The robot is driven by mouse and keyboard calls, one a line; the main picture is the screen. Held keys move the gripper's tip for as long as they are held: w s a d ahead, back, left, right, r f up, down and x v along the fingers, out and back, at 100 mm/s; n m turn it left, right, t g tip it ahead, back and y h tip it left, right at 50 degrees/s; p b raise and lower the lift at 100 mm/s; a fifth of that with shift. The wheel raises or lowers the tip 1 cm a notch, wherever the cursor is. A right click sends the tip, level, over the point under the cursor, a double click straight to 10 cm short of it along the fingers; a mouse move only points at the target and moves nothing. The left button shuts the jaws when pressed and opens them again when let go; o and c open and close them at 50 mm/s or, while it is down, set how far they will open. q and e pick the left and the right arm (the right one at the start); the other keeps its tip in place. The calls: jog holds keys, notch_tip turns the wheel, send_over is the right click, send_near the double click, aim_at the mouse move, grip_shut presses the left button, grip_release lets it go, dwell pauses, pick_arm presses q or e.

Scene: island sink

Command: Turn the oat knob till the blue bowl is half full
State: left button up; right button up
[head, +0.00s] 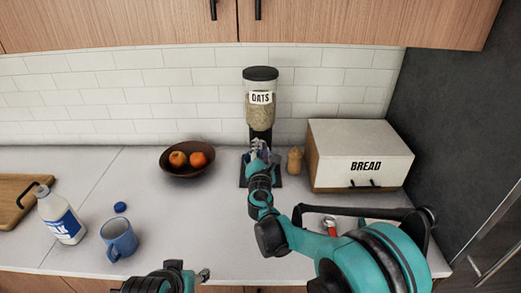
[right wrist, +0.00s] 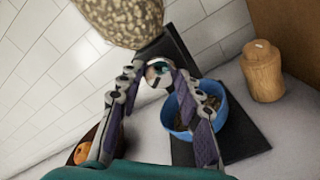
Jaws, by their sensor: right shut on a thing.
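The oat dispenser (head: 261,98), a clear canister with a black lid and an OATS label, stands on its black base against the back wall. My right gripper (head: 257,148) is in front of it, below the canister. In the right wrist view, my right gripper (right wrist: 158,70) is shut on the shiny round knob (right wrist: 157,73) under the oats. The blue bowl (right wrist: 225,107) stands on the dispenser's black base below the knob, partly hidden by the fingers. Some brownish contents show inside it; the level is unclear. My left gripper (head: 200,275) is at the bottom edge, its jaws unclear.
A brown bowl (head: 187,172) of fruit stands left of the dispenser. A wooden shaker (head: 295,159) and the bread box (head: 360,155) are close on the right. A blue mug (head: 118,239), a milk bottle (head: 60,218) and a cutting board (head: 18,198) are on the left.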

dwell(0.4)
jog(key=o, duration=1.2)
jog(key=shift+c, duration=0.2)
jog(key=shift+s, duration=0.1)
jog(key=s, duration=1.2)
